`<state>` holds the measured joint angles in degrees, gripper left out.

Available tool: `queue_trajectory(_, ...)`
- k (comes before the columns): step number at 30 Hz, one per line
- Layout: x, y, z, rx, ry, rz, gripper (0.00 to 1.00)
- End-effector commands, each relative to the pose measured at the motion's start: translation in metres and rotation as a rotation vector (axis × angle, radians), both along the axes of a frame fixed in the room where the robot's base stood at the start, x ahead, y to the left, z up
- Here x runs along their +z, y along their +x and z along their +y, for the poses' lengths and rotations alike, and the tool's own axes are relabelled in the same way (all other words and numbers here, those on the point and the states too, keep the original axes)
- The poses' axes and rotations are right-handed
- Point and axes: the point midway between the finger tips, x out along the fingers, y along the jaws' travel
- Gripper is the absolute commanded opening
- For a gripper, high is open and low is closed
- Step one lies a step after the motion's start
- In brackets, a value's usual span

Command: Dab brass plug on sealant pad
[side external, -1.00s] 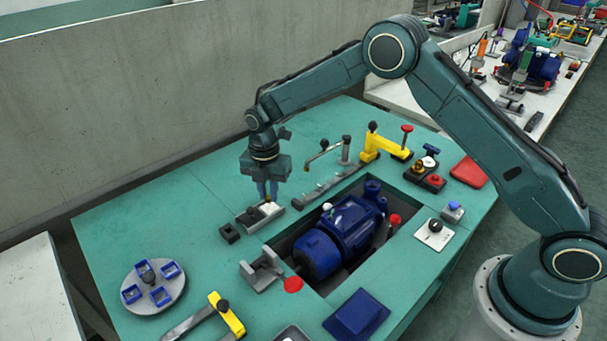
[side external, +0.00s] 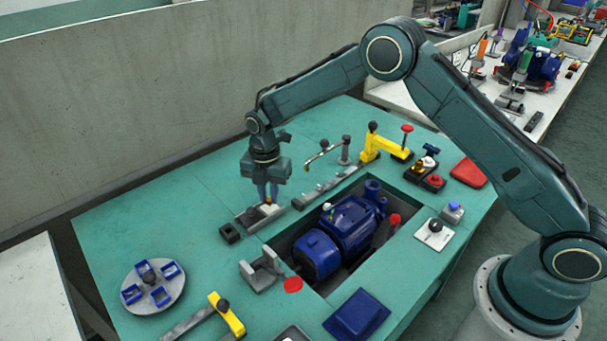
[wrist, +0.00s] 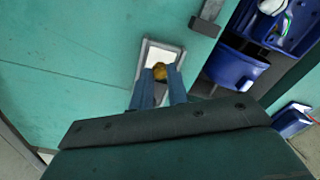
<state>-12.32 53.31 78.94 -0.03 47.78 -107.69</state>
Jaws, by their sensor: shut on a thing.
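My gripper (side external: 267,192) points straight down over the sealant pad, its two blue fingers shut on the brass plug (wrist: 161,72). The plug shows as a small golden tip between the fingertips in the wrist view. The sealant pad (wrist: 160,54) is a pale white rectangle in a grey tray, which also shows in the side view (side external: 251,220). The plug's tip is over the near part of the pad, at or just above its surface; I cannot tell whether they touch. The fingers hide part of the tray.
A blue pump (side external: 345,228) sits in a recess to the right of the pad. A small dark block (side external: 229,233) lies left of the tray. A grey round plate (side external: 152,287) with blue holders stands front left. Yellow clamps (side external: 381,147) stand behind. Bare green bench lies left.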

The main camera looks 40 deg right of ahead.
Motion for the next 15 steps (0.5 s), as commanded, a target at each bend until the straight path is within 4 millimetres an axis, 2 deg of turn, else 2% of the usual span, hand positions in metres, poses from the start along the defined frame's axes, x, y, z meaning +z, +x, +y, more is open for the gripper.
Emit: queue_trajectory(15,-0.0045,0.0,0.0,0.0,0.0,0.0,0.0)
